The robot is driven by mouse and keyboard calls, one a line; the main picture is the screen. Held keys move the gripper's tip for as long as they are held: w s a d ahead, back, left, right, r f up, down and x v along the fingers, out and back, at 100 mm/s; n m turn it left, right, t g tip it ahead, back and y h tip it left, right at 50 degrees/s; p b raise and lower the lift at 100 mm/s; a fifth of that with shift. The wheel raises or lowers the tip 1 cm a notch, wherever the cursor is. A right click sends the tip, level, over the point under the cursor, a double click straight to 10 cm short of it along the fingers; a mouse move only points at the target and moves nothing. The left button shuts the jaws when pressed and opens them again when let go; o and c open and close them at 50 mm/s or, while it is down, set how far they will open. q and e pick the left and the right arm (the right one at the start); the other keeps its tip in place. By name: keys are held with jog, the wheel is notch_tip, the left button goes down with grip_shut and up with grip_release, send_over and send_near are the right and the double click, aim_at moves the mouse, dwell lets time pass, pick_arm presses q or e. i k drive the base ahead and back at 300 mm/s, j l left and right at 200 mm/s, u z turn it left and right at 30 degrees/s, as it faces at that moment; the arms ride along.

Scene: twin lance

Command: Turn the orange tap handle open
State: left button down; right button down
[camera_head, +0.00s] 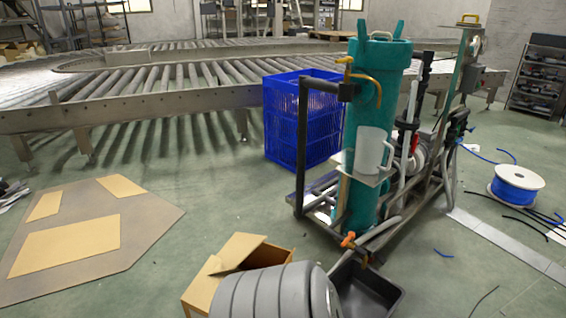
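The orange tap handle (348,240) is small and sits low at the foot of the teal cylinder (377,110), on the side toward me. A dark, open-topped tray (385,292) lies on the floor below and just in front of it. The teal cylinder stands upright on a wheeled metal cart and carries a white jug (371,151) on a small shelf. A brass-coloured curved spout (366,80) is near its top. The handle is too small for me to tell its exact angle.
An open cardboard box (262,250) and a grey ribbed rounded shape (275,294) are left of the tray. A blue crate (283,125) stands behind the cart. A roller conveyor (140,98) crosses the back. A blue hose spool (517,186) is at right.

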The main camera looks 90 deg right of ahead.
aim_at(351, 235)
jog(key=i+z, duration=0.25)
jog(key=z, duration=0.25)
jog(key=i+z, duration=0.25)
jog(key=z, duration=0.2)
jog(key=i+j+z, duration=0.1)
jog(key=z, duration=0.4)
jog(key=i+j+z, duration=0.3)
jog(key=z, duration=0.2)
jog(key=i+j+z, duration=0.15)
jog(key=i+z, duration=0.15)
jog(key=z, duration=0.2)
jog(key=i+j+z, duration=0.25)
jog(key=z, duration=0.2)
jog(key=i+j+z, duration=0.25)
jog(key=z, duration=0.25)
jog(key=j, duration=0.1)
